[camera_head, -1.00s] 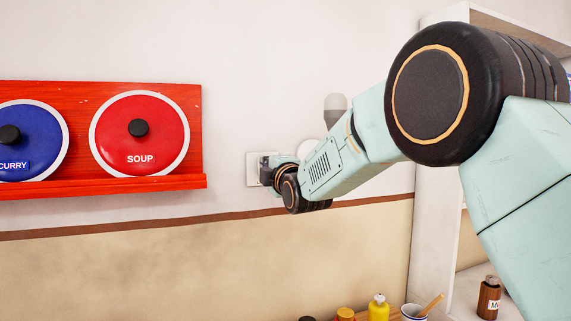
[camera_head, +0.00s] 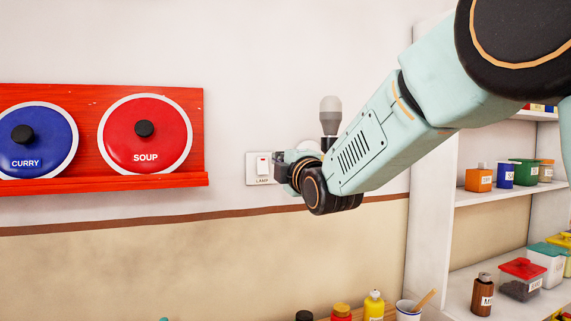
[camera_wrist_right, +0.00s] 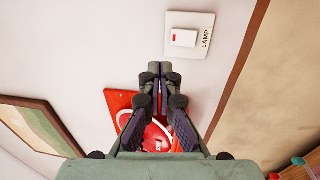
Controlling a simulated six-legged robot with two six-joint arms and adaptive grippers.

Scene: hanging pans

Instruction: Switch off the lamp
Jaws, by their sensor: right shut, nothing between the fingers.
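The lamp switch (camera_head: 263,167) is a white wall plate with a rocker, a red mark on the rocker and the label LAMP. It also shows whole in the right wrist view (camera_wrist_right: 190,35). My right gripper (camera_head: 280,170) is just right of the rocker in the head view, overlapping the plate's right side. In the wrist view its fingers (camera_wrist_right: 159,70) are together and empty, apart from the switch in the picture. The wall lamp (camera_head: 330,113) has a grey-white bulb with no clear glow; my right arm hides part of its mount. My left gripper is out of view.
A red rack (camera_head: 196,130) holds a blue CURRY lid (camera_head: 45,137) and a red SOUP lid (camera_head: 166,120) on the wall at left. White shelves (camera_head: 432,165) with several containers stand at right. Bottles (camera_head: 374,306) and a cup (camera_head: 408,310) stand below.

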